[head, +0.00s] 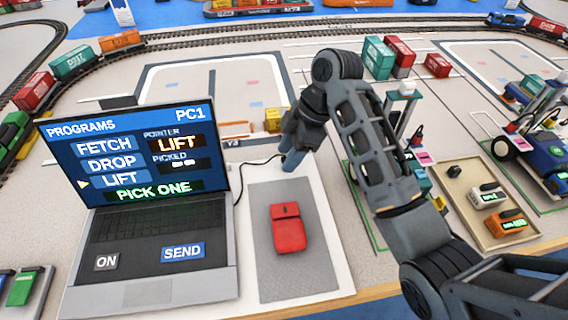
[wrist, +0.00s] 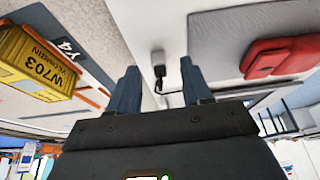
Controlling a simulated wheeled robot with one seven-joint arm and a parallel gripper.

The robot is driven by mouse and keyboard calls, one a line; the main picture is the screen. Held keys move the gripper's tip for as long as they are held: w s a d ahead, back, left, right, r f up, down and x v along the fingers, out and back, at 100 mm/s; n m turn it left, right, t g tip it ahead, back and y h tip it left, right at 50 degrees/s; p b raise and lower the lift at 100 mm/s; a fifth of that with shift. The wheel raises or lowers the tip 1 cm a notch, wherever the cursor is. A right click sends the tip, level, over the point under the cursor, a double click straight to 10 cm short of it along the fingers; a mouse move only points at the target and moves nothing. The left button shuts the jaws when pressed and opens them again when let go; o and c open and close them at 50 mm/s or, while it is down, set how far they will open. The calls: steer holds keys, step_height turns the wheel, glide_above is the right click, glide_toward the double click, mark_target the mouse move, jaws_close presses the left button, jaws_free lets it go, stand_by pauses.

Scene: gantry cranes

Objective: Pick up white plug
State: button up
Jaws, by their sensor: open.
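My gripper (head: 289,165) is open and empty, well left of the tray, above the table behind the grey mouse pad. Its two fingers also show apart in the wrist view (wrist: 160,88).
A laptop (head: 140,200) stands at left, its cable running beside the pad (head: 265,275) with a red mouse (head: 288,230). A yellow container (head: 272,120) is close to my gripper. Crane models (head: 540,150) stand behind and right of the tray. My arm crosses between gripper and tray.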

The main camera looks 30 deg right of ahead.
steer(key=shift+x, duration=0.8)
steer(key=shift+c, duration=0.2)
jaws_close()
